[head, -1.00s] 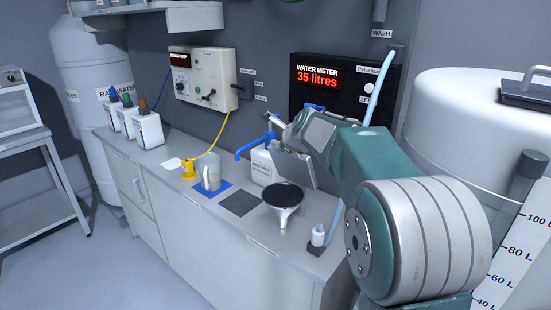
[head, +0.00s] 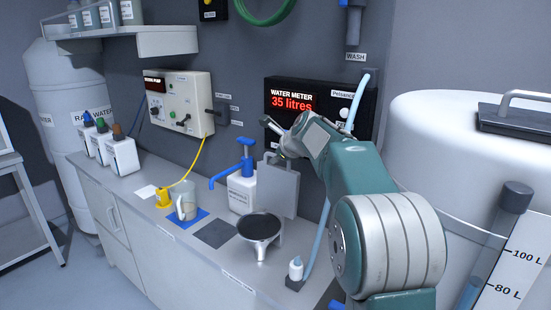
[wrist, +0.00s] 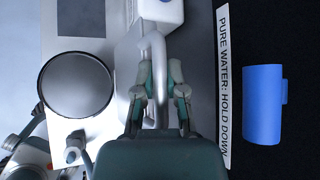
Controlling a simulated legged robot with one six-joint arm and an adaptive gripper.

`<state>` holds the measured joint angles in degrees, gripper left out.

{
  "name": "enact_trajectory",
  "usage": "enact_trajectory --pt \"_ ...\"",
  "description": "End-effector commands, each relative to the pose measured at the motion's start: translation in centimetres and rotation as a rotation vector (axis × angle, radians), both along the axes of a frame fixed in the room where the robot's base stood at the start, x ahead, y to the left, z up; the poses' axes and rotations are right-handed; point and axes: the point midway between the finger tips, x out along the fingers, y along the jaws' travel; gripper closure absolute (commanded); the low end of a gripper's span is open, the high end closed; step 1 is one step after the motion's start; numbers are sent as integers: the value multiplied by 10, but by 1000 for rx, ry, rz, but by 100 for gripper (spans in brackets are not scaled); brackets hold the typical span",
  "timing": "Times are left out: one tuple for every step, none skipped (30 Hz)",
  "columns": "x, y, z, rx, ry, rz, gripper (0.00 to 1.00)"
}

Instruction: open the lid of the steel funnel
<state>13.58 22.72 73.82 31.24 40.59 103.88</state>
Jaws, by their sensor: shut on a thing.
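The steel funnel (head: 276,236) stands on the bench, its round dark mouth facing up and uncovered. The mouth also shows in the wrist view (wrist: 77,86). Its lid (head: 283,190), a flat grey plate with a bar handle, stands nearly upright just behind the funnel. I cannot tell how its lower edge joins the funnel. My gripper (head: 281,146) is at the lid's top edge, shut on the handle. In the wrist view the metal handle (wrist: 157,50) runs between the fingers of my gripper (wrist: 160,85).
A white pump bottle with a blue spout (head: 240,190) stands left of the lid. The black water meter (head: 320,108) is on the wall close behind my gripper. A small white bottle (head: 296,268) stands right of the funnel. A clear jug (head: 185,206) is further left.

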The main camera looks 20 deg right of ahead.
Motion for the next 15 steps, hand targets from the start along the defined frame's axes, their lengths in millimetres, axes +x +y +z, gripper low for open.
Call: enact_trajectory --pt "2 0 0 2 -2 1 100" --pt "2 0 0 2 -2 1 100" --pt "2 0 0 2 -2 1 100" --pt "2 0 0 2 -2 1 100" --pt "2 0 0 2 -2 1 100" --pt "2 0 0 2 -2 1 100" --pt "2 0 0 2 -2 1 100" --pt "2 0 0 2 -2 1 100" --pt "2 0 0 2 -2 1 100" --pt "2 0 0 2 -2 1 100" --pt "2 0 0 2 -2 1 100" --pt "2 0 0 2 -2 1 100" --pt "2 0 0 2 -2 1 100" --pt "1 0 0 2 -2 1 80" --pt "1 0 0 2 -2 1 62"
